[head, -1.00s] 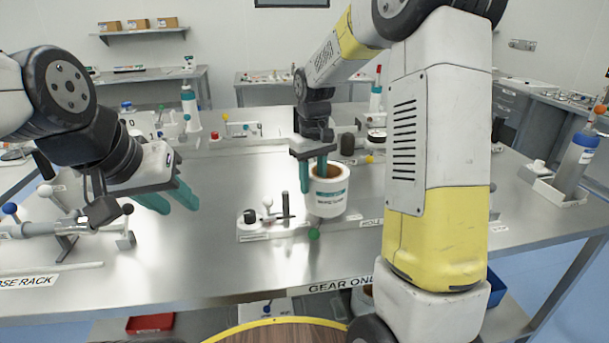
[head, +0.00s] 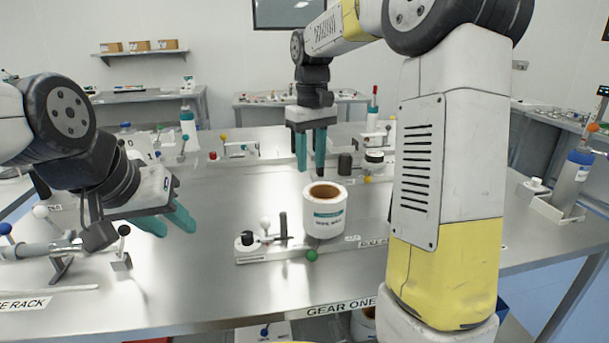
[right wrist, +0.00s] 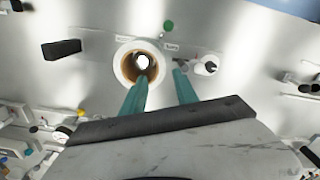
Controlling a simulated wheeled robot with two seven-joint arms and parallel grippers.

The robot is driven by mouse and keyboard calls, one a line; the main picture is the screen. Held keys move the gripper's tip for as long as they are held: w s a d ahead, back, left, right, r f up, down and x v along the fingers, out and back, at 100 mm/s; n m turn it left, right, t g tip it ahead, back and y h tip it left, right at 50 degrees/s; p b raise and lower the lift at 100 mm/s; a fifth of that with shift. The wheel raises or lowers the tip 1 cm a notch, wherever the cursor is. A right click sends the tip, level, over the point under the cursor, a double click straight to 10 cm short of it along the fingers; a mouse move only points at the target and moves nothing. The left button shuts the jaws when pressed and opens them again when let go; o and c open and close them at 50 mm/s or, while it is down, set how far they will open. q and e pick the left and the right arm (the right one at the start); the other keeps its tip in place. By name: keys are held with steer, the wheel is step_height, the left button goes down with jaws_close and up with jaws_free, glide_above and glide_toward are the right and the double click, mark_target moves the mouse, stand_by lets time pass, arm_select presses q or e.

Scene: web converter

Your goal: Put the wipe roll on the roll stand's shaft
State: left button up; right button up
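My left gripper (head: 177,222) is open and empty over the table's left side.
A rack fixture with a grey tube (head: 35,250) lies at the left. Small fixtures, including a dark cylinder (head: 345,163), stand behind the roll. The table between left gripper and base is clear.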

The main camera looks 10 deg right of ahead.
steer(key=s+d+m+t+y, duration=0.2)
steer(key=s+m+t, duration=0.2)
steer(key=s, duration=1.8)
steer(key=shift+s+f+t, duration=0.15)
steer(key=shift+t, duration=0.95)
